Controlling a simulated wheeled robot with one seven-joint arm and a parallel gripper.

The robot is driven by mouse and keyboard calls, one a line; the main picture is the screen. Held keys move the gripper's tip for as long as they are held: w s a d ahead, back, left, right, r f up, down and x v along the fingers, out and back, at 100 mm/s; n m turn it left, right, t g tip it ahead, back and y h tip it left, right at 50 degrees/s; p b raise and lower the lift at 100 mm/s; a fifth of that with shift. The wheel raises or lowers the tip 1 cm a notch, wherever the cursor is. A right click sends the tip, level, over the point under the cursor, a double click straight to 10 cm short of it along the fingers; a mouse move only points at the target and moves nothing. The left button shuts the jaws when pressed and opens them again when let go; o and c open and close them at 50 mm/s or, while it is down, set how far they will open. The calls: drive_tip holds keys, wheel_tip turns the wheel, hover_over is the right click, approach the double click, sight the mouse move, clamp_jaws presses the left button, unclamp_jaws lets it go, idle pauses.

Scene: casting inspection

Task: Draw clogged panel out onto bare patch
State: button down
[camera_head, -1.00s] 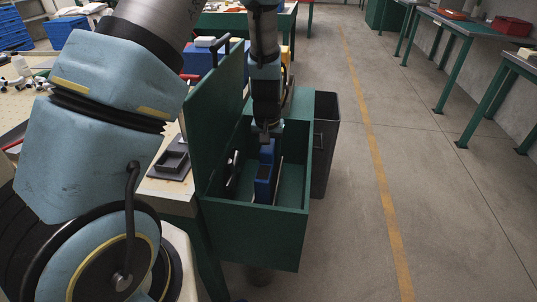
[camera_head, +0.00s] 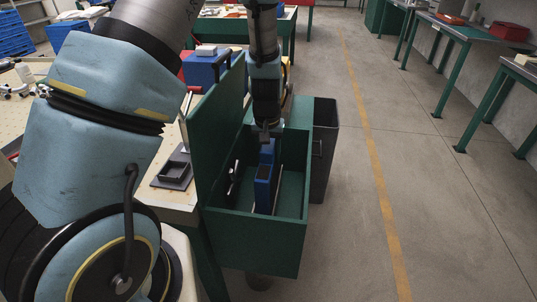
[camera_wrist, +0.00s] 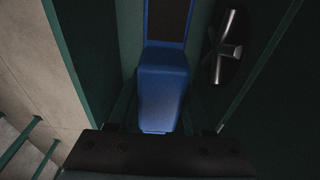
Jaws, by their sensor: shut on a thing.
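A blue panel-like part with a dark inset face (camera_head: 264,182) stands in the open green box (camera_head: 254,240); I take it to be the clogged panel. In the wrist view its blue body (camera_wrist: 163,92) shows below the dark inset. My gripper (camera_head: 265,136) reaches down into the box and is shut on the top end of the blue part. In the wrist view the black gripper bar (camera_wrist: 160,154) hides the grasp itself. The part's lower end is still inside the box walls. I cannot pick out the bare patch with certainty.
The green lid (camera_head: 216,130) stands upright along the box's left side. A dark handle-like fitting (camera_wrist: 230,46) is beside the part. A dark bin (camera_head: 324,150) stands to the right. A small black tray (camera_head: 174,171) lies on the bench at left.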

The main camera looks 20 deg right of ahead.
drive_tip(key=shift+r+p, duration=0.9)
drive_tip(key=shift+r, duration=0.45)
drive_tip(key=shift+r+p, duration=1.6)
drive_tip(key=shift+r, duration=0.35)
